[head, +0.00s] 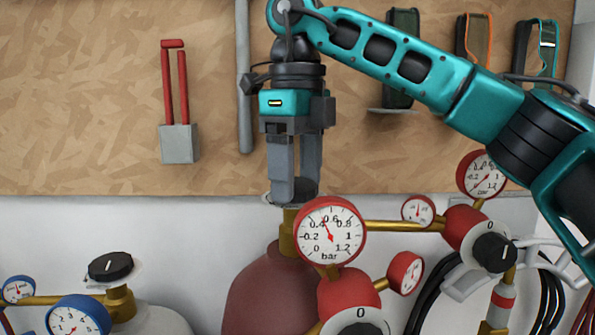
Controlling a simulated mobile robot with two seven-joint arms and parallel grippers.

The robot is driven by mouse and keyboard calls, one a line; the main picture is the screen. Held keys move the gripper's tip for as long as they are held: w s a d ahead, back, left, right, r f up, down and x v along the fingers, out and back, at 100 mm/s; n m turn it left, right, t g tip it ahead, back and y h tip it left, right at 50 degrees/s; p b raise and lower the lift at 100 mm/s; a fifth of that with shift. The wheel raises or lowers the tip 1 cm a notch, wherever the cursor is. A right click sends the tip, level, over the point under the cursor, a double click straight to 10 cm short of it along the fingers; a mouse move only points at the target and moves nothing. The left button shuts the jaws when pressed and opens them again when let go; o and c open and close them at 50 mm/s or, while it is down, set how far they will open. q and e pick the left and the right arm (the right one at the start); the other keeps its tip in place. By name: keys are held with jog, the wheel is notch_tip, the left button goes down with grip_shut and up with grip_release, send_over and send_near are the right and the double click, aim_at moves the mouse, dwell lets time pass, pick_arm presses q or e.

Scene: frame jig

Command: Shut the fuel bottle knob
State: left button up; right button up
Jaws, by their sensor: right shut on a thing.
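The fuel bottle (268,292) is a dark maroon cylinder in the lower middle of the head view, with a brass valve (287,236) on its neck. Its dark knob (298,187) sits on top of the valve and is largely hidden behind the fingers. My right gripper (294,194) points straight down from above and is shut on the knob, its grey fingers on either side. The knob's marking is hidden, so its turn cannot be read. My left gripper is not in view.
A large red-rimmed gauge (330,231) stands close to the right of my fingers, above a red regulator (348,300). A brass pipe runs right to another regulator (468,230). A second bottle with a black knob (110,266) and blue gauges stands at the left.

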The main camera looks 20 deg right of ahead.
jog(key=m, duration=0.4)
jog(key=shift+m, duration=0.3)
jog(key=m, duration=0.3)
jog(key=shift+a+m, duration=0.1)
jog(key=shift+m, duration=0.3)
jog(key=m, duration=0.4)
jog(key=shift+a, duration=0.1)
jog(key=shift+m, duration=2.2)
jog(key=o, duration=1.1)
jog(key=shift+c, duration=0.2)
jog(key=shift+r, duration=0.1)
notch_tip(320, 180, up, 13)
